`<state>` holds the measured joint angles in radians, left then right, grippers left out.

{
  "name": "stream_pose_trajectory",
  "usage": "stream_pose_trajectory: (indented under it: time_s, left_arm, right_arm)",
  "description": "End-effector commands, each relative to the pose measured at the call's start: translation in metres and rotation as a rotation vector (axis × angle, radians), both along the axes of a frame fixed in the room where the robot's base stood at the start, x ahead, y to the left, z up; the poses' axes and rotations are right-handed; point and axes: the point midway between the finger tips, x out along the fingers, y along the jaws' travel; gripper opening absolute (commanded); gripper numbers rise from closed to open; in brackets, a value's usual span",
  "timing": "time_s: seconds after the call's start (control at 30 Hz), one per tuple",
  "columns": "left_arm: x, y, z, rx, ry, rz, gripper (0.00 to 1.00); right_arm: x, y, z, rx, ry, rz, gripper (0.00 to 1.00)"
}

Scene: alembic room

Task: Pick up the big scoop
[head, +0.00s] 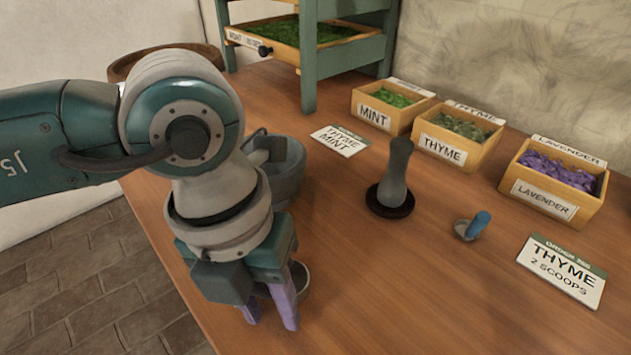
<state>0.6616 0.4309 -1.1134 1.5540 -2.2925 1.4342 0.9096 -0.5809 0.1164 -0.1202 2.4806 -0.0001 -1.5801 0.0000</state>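My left gripper (269,312) points down over the near left part of the table, its two purple fingers apart. A round grey metal cup (302,281), which looks like the bowl of the big scoop, shows just behind and right of the fingers. Its handle is hidden by the gripper, and I cannot tell whether the fingers touch it. A smaller scoop (472,227) with a blue handle lies farther right on the table. My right gripper is not in view.
A mortar (285,175) stands behind my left wrist, and a grey pestle (394,180) stands on a dark round base. Labelled boxes of mint (388,108), thyme (455,137) and lavender (545,190) line the back. The front middle table (400,300) is clear.

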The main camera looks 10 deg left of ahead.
Motion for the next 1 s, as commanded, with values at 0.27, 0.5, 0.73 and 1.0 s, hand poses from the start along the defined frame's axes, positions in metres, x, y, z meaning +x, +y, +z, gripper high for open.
stream_pose_trajectory:
  time_s: [0.27, 0.5, 0.73, 1.0]
  left_arm:
    - [0.0002, 0.0001, 0.0003, 0.0, 0.0, 0.0, 0.06]
    - [0.0002, 0.0001, 0.0004, 0.0, 0.0, 0.0, 0.0]
    - [0.0002, 0.0001, 0.0004, 0.0, 0.0, 0.0, 0.0]
    - [0.0002, 0.0, 0.0004, 0.0, 0.0, 0.0, 0.0]
  right_arm:
    - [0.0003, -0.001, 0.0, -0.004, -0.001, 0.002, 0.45]
    - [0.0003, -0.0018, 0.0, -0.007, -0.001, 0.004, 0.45]
    - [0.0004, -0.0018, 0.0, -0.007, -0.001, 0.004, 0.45]
    - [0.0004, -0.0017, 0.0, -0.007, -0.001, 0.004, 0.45]
